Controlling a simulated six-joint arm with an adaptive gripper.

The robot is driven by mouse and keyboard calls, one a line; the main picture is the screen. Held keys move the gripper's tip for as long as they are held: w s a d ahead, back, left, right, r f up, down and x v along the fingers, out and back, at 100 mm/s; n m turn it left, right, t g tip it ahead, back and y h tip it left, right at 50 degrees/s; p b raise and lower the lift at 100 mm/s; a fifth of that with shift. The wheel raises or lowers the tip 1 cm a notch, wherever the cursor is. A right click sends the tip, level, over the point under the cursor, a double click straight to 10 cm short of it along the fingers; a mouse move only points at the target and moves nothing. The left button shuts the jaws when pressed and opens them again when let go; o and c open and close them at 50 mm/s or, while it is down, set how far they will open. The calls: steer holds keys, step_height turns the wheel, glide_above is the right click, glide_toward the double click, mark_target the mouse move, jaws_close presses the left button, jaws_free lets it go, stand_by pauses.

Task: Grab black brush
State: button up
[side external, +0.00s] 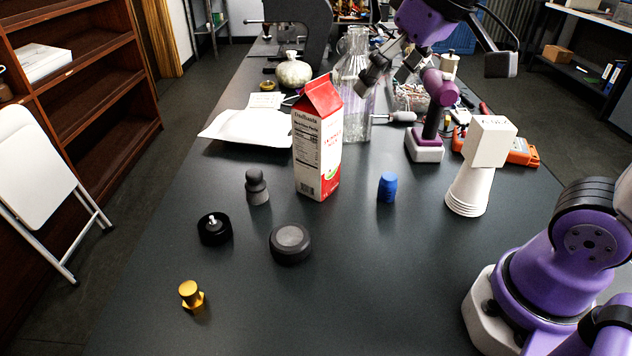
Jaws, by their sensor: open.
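No object shows clear bristles, so I cannot tell for sure which is the black brush. A black round piece with a small pale stem (214,228) lies on the left of the table. A wider black disc-shaped piece (290,244) lies to its right. A dark grey knobbed piece (257,187) stands upright behind them. My gripper (384,84) is at the top, tilted down to the left, with its two fingers apart and nothing seen between them. It is raised and far behind these dark pieces, overlapping the clear glass bottle (352,62) in the picture.
A red and white carton (318,140) stands mid-table. A blue piece (387,187), white stacked cups with a box on top (469,190) and a gold piece (191,295) stand apart. The front middle is clear.

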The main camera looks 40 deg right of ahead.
steer(key=w+a+m, duration=0.1)
steer(key=w+a, duration=0.3)
steer(key=w, duration=0.9)
steer(key=y, duration=0.1)
glide_above(258, 172)
step_height(258, 172, down, 3)
steer(key=shift+m+g, duration=0.4)
step_height(258, 172, down, 16)
steer(key=shift+f, duration=0.15)
steer(key=x, duration=0.3)
steer(key=s+x, duration=0.1)
steer(key=x, duration=0.1)
steer(key=shift+w+d+f, duration=0.15)
steer(key=shift+f, duration=0.45)
steer(key=c, duration=1.3)
